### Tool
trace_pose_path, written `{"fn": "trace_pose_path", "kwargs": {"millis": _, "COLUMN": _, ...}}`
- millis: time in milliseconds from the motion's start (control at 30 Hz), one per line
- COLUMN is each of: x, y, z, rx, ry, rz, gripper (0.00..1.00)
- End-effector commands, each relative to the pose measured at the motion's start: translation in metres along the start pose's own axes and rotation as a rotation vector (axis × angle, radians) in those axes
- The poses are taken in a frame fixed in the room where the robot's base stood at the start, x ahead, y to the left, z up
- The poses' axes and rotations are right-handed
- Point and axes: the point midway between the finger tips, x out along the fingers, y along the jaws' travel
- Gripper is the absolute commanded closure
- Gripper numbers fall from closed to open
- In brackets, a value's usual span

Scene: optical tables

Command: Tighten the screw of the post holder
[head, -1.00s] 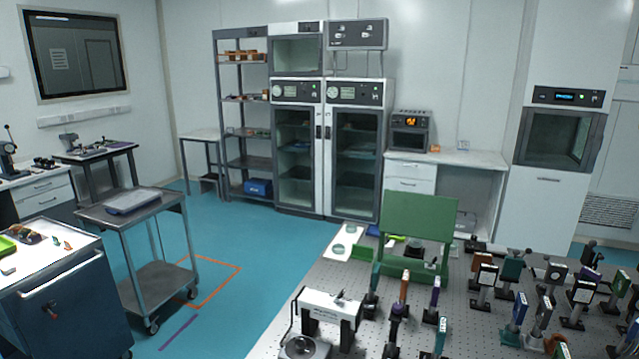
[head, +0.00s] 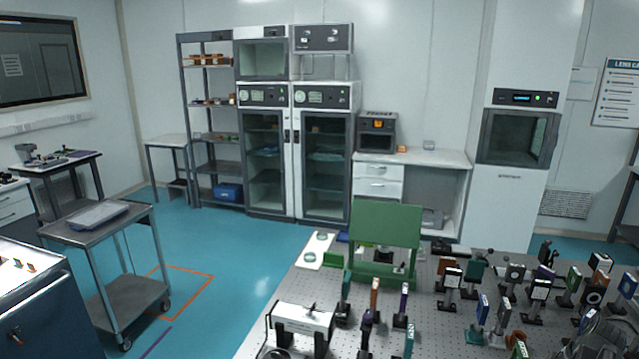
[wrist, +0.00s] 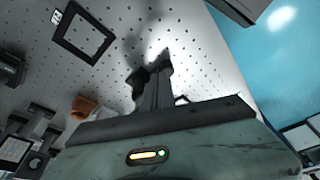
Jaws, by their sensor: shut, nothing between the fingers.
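Several post-mounted optics stand upright on the perforated optical table (head: 440,325), such as one with an orange mount (head: 374,295) and one with a purple mount (head: 403,300). I cannot tell which post holder has the screw of the task, and no screw is clear. My gripper (wrist: 151,76) shows in the wrist view with its dark fingers shut and empty, over the tabletop. A black square frame (wrist: 84,36) and an orange part (wrist: 84,108) lie to its left, apart from it.
A green stand (head: 385,225) and a white bridge-like fixture (head: 300,320) stand on the table's left part. Crowded optics fill its right side. A grey cart (head: 100,220) stands left; blue floor (head: 235,265) between is open.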

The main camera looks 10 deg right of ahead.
Motion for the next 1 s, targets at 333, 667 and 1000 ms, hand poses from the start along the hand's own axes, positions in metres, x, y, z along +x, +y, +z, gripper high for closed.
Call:
{"fn": "trace_pose_path", "kwargs": {"millis": 333, "x": -0.002, "y": -0.015, "z": -0.004, "rx": 0.000, "ry": 0.000, "rz": 0.000, "gripper": 1.00}}
{"fn": "trace_pose_path", "kwargs": {"millis": 667, "x": 0.043, "y": -0.015, "z": 0.007, "rx": 0.000, "ry": 0.000, "rz": 0.000, "gripper": 1.00}}
{"fn": "trace_pose_path", "kwargs": {"millis": 1000, "x": 0.061, "y": -0.015, "z": 0.012, "rx": 0.000, "ry": 0.000, "rz": 0.000, "gripper": 1.00}}
